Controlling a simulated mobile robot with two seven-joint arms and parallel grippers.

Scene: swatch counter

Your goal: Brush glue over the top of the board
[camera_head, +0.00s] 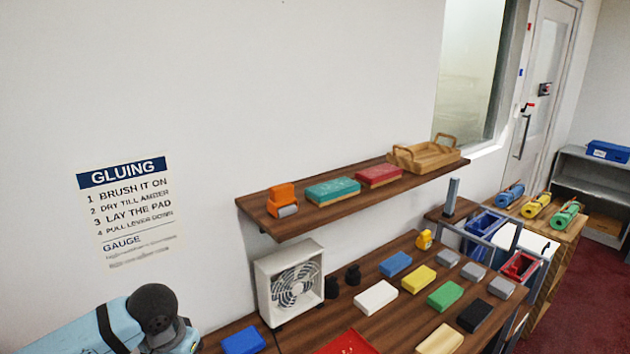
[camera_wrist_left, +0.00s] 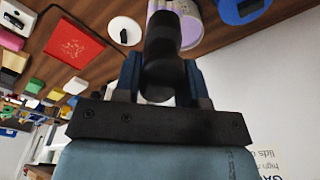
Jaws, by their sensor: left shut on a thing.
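My left gripper (camera_wrist_left: 162,84) is in the left wrist view, its two fingers shut on a dark round handle (camera_wrist_left: 163,48), likely the brush. The handle's far end overlaps a lilac pot (camera_wrist_left: 191,34); I cannot tell whether it is inside. A flat red panel with pale marks (camera_wrist_left: 72,50) lies on the wooden counter in the wrist view, and part of a red panel (camera_head: 348,343) shows at the head view's lower edge. I cannot tell whether it is the board. My left gripper's fingers and my right gripper are outside the head view.
A white disc with a black piece (camera_wrist_left: 125,31) and a blue round thing (camera_wrist_left: 240,9) lie near the pot. Coloured blocks, such as a green one (camera_head: 445,296), and a white fan (camera_head: 290,284) stand on the counter. A shelf (camera_head: 330,216) hangs above. A gluing sign (camera_head: 125,210) is on the wall.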

